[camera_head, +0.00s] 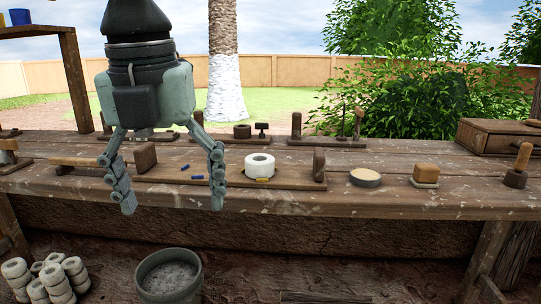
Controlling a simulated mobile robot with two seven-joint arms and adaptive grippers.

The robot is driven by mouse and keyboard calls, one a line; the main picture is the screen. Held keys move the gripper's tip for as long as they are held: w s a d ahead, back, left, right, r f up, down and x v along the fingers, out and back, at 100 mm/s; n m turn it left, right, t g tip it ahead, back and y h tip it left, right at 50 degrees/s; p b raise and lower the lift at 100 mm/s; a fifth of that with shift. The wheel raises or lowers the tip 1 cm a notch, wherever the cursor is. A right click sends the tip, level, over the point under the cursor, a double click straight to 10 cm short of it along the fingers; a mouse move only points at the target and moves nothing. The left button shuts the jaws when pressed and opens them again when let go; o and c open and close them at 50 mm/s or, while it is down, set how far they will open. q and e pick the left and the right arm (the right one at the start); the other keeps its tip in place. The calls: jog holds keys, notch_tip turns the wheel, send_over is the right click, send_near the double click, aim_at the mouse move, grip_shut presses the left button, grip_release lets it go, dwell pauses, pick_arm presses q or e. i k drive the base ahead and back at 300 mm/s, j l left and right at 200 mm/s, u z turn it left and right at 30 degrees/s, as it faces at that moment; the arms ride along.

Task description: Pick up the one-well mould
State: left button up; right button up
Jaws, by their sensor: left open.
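A white round block with one hollow in its top (260,166), which looks like the one-well mould, stands on a long low wooden board (290,184) on the workbench. My left gripper (172,207) hangs pointing down in front of the bench, left of the white block and apart from it. Its two fingers are spread wide with nothing between them. The right finger is nearest the white block. My right gripper is not in view.
Small blue pieces (197,177) lie on the board; upright wooden blocks (319,165) (145,157) stand on it. Right of it are a round dish (365,178), a tan block (427,173) and a wooden-handled tool (519,165). A bucket (168,278) stands below.

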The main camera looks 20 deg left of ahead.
aim_at(257, 165)
jog(key=i, duration=1)
